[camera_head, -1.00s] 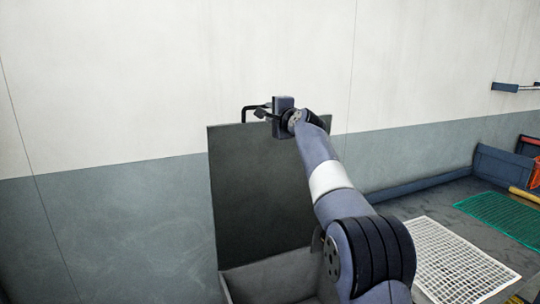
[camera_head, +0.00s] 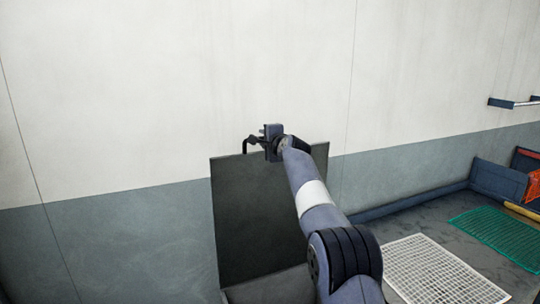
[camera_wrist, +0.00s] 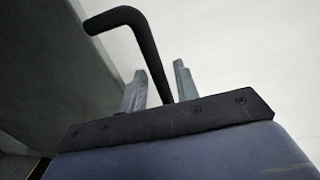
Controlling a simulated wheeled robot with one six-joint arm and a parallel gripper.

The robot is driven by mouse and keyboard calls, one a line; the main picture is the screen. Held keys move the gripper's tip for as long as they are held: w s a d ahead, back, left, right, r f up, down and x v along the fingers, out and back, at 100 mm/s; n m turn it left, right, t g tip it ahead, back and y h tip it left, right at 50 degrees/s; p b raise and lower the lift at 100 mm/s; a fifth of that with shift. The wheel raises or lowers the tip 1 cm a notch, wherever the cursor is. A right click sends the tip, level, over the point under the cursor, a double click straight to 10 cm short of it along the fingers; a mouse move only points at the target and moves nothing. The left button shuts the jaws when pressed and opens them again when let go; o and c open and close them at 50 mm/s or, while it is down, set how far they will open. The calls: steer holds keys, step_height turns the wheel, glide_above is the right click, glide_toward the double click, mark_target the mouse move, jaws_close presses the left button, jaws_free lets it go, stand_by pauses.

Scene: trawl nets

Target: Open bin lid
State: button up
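The bin lid (camera_head: 262,215) is a dark, flat panel standing upright, raised behind the bin body (camera_head: 268,290), whose pale rim and inside show at the bottom. A bent black handle (camera_wrist: 130,20) projects from the lid's top edge; it also shows in the head view (camera_head: 246,145). My gripper (camera_wrist: 160,68) is at the lid's top edge, beside the handle. Its two grey fingers stand apart, with the handle's bar passing between them and some gap visible. The handle's lower end is hidden behind my gripper body.
A pale wall with a grey lower band (camera_head: 110,240) stands close behind the lid. To the right lie a white grid (camera_head: 440,272), a green net (camera_head: 500,238) and blue trays (camera_head: 498,180). A wall rail (camera_head: 515,103) is at the far right.

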steer(key=b+v, duration=0.4)
steer(key=v, duration=0.1)
steer(key=shift+s, duration=0.15)
steer(key=shift+d, duration=0.15)
